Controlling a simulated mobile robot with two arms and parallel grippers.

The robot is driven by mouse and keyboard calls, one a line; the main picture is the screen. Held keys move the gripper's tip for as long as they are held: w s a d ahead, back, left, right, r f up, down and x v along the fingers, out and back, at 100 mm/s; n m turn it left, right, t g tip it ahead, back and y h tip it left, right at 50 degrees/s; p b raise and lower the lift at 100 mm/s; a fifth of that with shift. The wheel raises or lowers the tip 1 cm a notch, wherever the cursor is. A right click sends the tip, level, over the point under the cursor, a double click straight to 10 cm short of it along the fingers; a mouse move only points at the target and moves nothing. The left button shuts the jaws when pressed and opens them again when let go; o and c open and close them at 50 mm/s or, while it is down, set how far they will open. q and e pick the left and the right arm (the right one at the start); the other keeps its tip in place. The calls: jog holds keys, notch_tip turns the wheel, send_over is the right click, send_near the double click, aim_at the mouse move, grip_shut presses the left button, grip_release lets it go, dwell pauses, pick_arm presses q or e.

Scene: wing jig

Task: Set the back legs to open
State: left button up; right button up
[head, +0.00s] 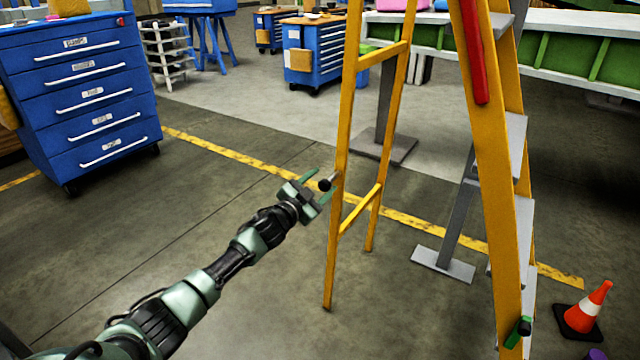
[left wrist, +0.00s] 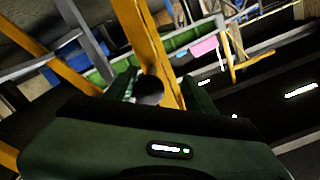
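A yellow stepladder stands at the right of the head view. Its back legs (head: 341,145) are a yellow frame with cross rungs, spread apart from the front legs (head: 497,190) with the grey steps. A black ball knob (head: 325,185) sticks out from the near back leg. My left gripper (head: 318,186) is at this knob, its green fingers apart on either side. In the left wrist view the knob (left wrist: 149,90) lies between the fingers, nearer the left one, with a yellow leg (left wrist: 140,35) behind. I cannot tell whether a finger touches it. My right gripper is not in view.
A blue drawer cabinet (head: 85,95) stands at the left, with a smaller one (head: 313,55) at the back. An orange cone (head: 588,308) stands right of the ladder. A grey stand (head: 443,263) is behind it.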

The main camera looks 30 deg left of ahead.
pick_arm(q)
jog(key=shift+s+d, duration=0.1)
jog(key=shift+s, duration=0.3)
jog(key=s+p, duration=0.1)
jog(key=s, duration=0.6)
jog(key=shift+a+p, duration=0.35)
jog(key=shift+a, duration=0.1)
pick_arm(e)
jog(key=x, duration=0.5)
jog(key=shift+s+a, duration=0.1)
